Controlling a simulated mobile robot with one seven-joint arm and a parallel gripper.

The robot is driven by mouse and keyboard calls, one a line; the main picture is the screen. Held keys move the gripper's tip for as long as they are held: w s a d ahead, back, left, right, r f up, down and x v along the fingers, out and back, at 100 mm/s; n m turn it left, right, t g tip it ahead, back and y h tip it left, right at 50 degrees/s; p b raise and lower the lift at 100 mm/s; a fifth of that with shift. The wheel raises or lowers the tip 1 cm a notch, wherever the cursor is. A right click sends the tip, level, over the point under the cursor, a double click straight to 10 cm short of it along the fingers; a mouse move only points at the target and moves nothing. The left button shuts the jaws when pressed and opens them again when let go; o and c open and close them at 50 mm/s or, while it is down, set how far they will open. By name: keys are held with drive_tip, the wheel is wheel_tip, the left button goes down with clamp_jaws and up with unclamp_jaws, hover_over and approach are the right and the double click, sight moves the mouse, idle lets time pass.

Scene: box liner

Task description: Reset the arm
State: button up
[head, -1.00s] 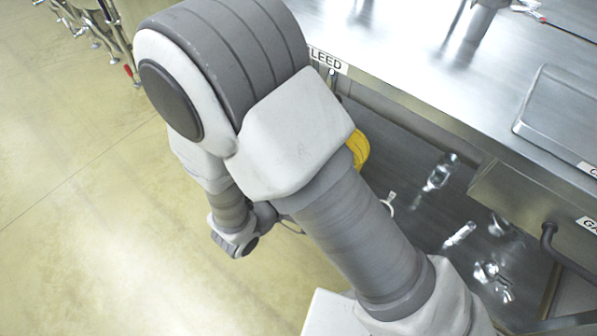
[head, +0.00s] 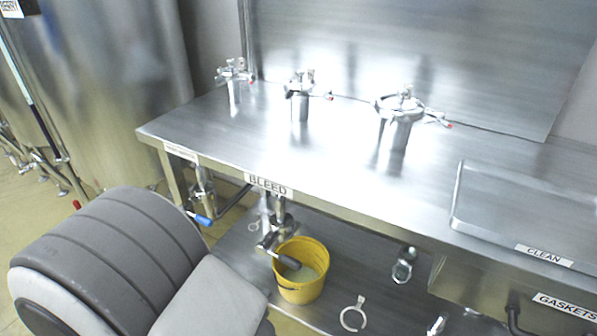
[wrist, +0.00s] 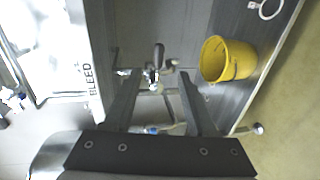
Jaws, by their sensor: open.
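My gripper (wrist: 158,95) shows in the wrist view with its two dark fingers spread apart and nothing between them. Behind the gap, some distance off, is a metal valve (wrist: 153,74) with a dark handle. In the head view my gripper is not visible; only part of my arm shows at the lower left. The same valve group hangs under the table edge below the BLEED label (head: 268,184).
A steel table (head: 330,165) carries several metal fittings and a CLEAN tray (head: 525,215). A yellow bucket (head: 300,290) stands on the lower shelf under the valve. Metal clamps (head: 353,313) lie on that shelf. Tall steel tanks (head: 110,90) stand at the left.

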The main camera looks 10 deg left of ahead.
drive_tip(key=w+d+r+m+g+h, duration=0.2)
drive_tip(key=d+r+m+g, duration=0.15)
drive_tip(key=d, duration=0.35)
drive_tip(key=w+d+r+m+g+h, duration=0.2)
drive_tip(key=d+r+m+g+h, duration=0.1)
drive_tip(key=d+r+g, duration=0.3)
drive_tip(key=s+d+r+m+g+y, duration=0.2)
drive_tip(key=d+r+m+y, duration=0.15)
drive_tip(key=d, duration=0.25)
drive_tip(key=s+d+r+m+g+y, duration=0.2)
drive_tip(key=s+d+y, duration=0.15)
drive_tip(key=d, duration=0.25)
wheel_tip(320, 180, up, 31)
drive_tip(key=d+m+t+y+p, duration=0.1)
drive_tip(key=t+y+p, duration=0.2)
drive_tip(key=p, duration=2.1)
drive_tip(key=shift+d+m+t+p, duration=0.35)
drive_tip(key=shift+m+t, duration=0.05)
drive_tip(key=shift+t, duration=0.25)
drive_tip(key=shift+r, duration=0.1)
